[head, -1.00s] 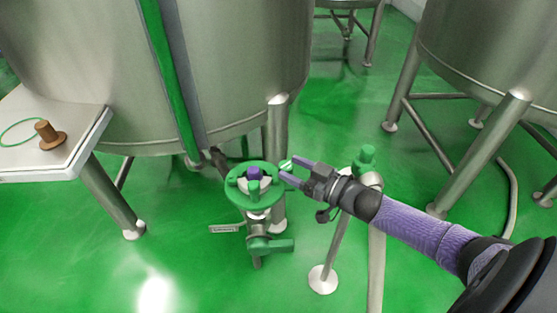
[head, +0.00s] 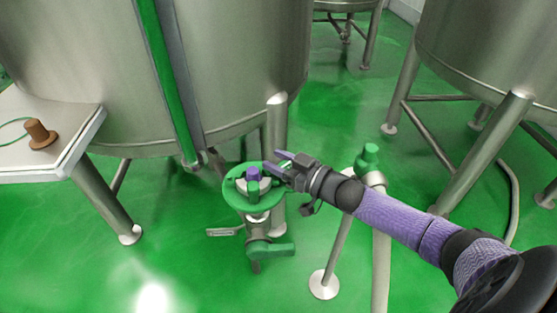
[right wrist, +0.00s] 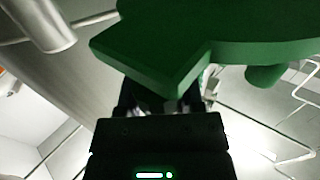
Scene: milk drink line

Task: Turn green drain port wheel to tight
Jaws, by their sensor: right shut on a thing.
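The green drain port wheel (head: 238,201) sits on top of a valve below the big steel tank, with a purple piece at its hub (head: 253,174). My right gripper (head: 272,171) is at the right rim of the wheel, shut on it. In the right wrist view the green wheel (right wrist: 190,45) fills the upper part, right in front of the gripper (right wrist: 163,103); the fingertips are mostly hidden under it. A green lever handle (head: 272,250) sticks out to the right below the wheel. My left gripper is not in view.
A steel tank (head: 90,70) stands behind the wheel, another tank (head: 500,50) at right. A white table (head: 50,160) with a brown stopper (head: 40,134) is at left. A stand with a green knob (head: 370,155) is close beside my right arm.

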